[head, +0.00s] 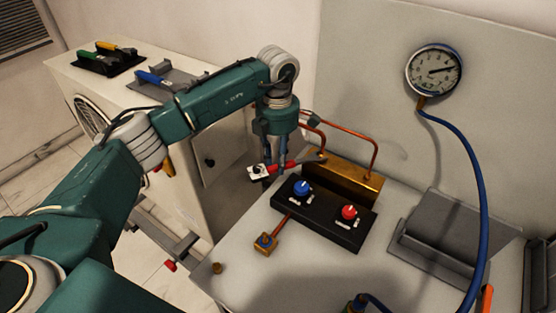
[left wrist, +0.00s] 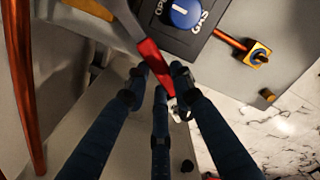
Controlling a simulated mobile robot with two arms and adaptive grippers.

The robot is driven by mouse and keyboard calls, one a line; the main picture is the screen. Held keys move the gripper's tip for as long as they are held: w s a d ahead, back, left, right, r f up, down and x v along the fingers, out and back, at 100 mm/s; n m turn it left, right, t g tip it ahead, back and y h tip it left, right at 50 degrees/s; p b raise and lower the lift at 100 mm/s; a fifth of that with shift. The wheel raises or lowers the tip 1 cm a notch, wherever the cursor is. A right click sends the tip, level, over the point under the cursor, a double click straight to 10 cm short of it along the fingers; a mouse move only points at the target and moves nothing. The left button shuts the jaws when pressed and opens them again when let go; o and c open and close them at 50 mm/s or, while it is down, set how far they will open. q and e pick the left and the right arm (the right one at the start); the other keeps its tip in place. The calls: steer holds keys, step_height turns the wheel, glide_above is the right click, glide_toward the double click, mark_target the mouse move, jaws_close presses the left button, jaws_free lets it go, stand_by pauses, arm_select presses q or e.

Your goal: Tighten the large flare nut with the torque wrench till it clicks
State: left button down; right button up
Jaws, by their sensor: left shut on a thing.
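My left gripper (head: 281,166) is shut on the red handle of the torque wrench (head: 293,164), above the workbench. The wrench's grey head points right, close to the brass block (head: 347,180); I cannot tell whether it touches. A white piece shows at the handle's other end. In the left wrist view the fingers (left wrist: 161,88) close around the red handle (left wrist: 150,58). A square brass fitting (head: 265,243) sits on a short copper pipe; it also shows in the left wrist view (left wrist: 258,55). I cannot make out which fitting is the large flare nut. My right gripper is not in view.
A black panel (head: 324,222) with a blue knob (head: 303,188) and a red knob (head: 349,212) lies below the wrench. Copper pipes (head: 374,150) rise behind. A gauge (head: 434,70) with a blue hose (head: 482,190) hangs right. A grey stand (head: 440,240) occupies the bench's right.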

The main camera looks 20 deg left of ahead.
mark_target(263, 174)
arm_select(q)
steer(key=shift+w+a, duration=0.1)
steer(key=shift+w, duration=0.05)
steer(key=shift+s+d+n, duration=0.7)
steer(key=shift+s+d, duration=0.05)
stand_by(0.8)
steer(key=shift+s+a, duration=0.1)
steer(key=shift+s+a+r+p, duration=0.1)
steer(key=shift+s+a+p, duration=0.15)
steer(key=shift+s+a, duration=0.6)
steer(key=shift+s+a+p, duration=0.2)
steer(key=shift+s+a, duration=0.45)
steer(key=shift+s, duration=0.4)
steer(key=shift+r+p, duration=1.25)
steer(key=shift+r, duration=1)
